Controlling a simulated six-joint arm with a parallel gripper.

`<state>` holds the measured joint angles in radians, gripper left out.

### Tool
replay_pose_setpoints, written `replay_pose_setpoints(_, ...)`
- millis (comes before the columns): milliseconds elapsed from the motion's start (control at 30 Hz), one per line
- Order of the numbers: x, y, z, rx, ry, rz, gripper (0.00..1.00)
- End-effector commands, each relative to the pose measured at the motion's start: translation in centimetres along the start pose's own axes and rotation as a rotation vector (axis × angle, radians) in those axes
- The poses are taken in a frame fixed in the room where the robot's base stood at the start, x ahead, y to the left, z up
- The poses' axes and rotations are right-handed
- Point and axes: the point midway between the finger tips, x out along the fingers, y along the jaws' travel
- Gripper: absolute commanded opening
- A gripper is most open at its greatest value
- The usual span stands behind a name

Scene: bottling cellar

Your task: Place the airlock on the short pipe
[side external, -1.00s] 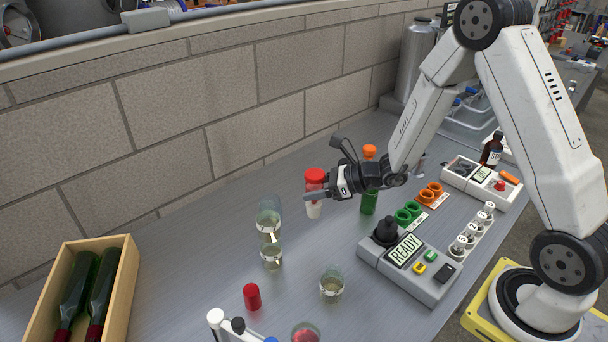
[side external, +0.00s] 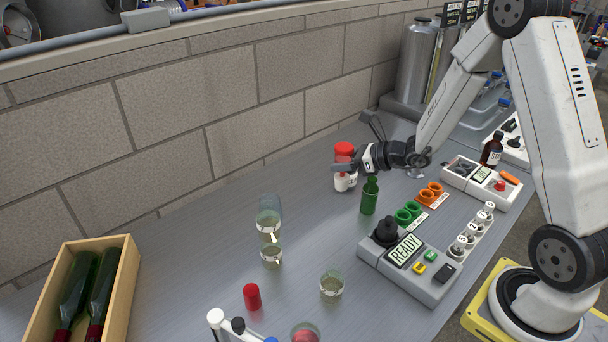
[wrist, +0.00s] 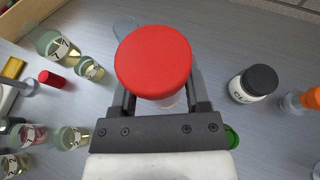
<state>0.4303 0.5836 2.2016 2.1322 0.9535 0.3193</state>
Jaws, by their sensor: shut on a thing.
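The airlock seems to be the piece with a broad red cap (side external: 345,149) in my gripper (side external: 344,166). The red cap fills the upper middle of the wrist view (wrist: 153,62), with a pale lower part just showing under it. My gripper (wrist: 158,105) is shut on this piece and holds it above the bench, beside the green bottle (side external: 369,198). The cap hides most of what lies below it in the wrist view. I cannot pick out the short pipe for sure; it may be hidden.
A dark-capped white jar (wrist: 254,83) and an orange-topped piece (wrist: 312,98) stand right of my gripper in the wrist view. Labelled glasses (side external: 271,256) and a red cylinder (side external: 252,297) stand left. A READY console (side external: 405,262) sits in front.

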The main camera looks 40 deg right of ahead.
Motion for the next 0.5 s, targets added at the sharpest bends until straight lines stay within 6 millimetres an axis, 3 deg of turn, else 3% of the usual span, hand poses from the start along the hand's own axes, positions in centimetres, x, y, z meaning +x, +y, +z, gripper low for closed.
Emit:
replay_pose_setpoints(33,-1.2,-1.8,0.2,0.017,-0.001,-0.049,0.0)
replay_pose_setpoints(200,-5.1,-6.7,0.3,0.077,0.003,-0.195,0.0)
replay_pose_setpoints(500,-13.4,-14.0,-0.1,0.187,0.003,-0.451,0.0)
